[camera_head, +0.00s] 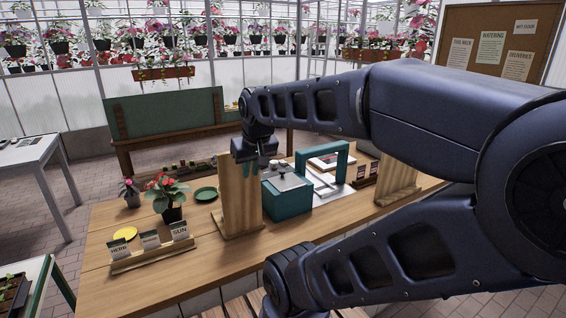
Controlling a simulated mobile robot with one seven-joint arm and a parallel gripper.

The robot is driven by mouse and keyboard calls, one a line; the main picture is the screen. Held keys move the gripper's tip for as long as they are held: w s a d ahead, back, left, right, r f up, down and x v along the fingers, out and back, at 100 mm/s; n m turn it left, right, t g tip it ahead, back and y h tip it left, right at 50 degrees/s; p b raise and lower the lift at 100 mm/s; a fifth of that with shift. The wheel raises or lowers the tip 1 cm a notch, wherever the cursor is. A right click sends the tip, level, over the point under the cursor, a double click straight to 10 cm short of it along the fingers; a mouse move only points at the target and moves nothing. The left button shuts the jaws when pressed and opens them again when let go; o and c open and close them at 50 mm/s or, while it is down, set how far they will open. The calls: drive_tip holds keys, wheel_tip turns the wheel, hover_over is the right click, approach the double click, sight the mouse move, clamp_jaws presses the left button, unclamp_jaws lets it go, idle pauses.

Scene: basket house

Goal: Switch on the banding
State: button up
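A teal machine (288,196) with a grey top and a small dark knob stands on the wooden bench, with a teal arch (340,160) beside it on the right. It looks like the banding machine. I cannot make out a switch on it. My gripper (251,170) points down at the upper edge of an upright wooden board (238,205), left of the machine. The gripper is small and dark here, and I cannot tell whether its fingers are apart or touching the board.
A second upright board (398,180) stands at the right. On the bench (200,270) are a red-flowered pot (172,212), green dish (205,194), yellow disc (125,233) and card holder (153,255). My arm crosses the right side. The bench front is mostly clear.

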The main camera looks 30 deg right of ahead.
drive_tip(key=shift+w+d+r, duration=0.1)
drive_tip(key=shift+w+r, duration=0.1)
drive_tip(key=shift+w, duration=0.1)
clamp_jaws()
drive_tip(key=w+d+r+m+g, duration=0.2)
drive_tip(key=w+d+r+m, duration=0.25)
drive_tip(key=w, duration=0.45)
drive_tip(key=m+g, duration=0.4)
drive_tip(key=m, duration=1)
hover_over(284, 163)
drive_tip(key=w, duration=0.2)
wheel_tip(284, 163, down, 6)
drive_tip(key=shift+w+d+r+n, duration=0.1)
drive_tip(key=shift+w+r+n, duration=0.05)
drive_tip(key=shift+n, duration=0.1)
drive_tip(key=f, duration=0.4)
drive_tip(key=s+f, duration=0.1)
drive_tip(key=f, duration=0.4)
drive_tip(key=s+f, duration=0.1)
drive_tip(key=f, duration=0.4)
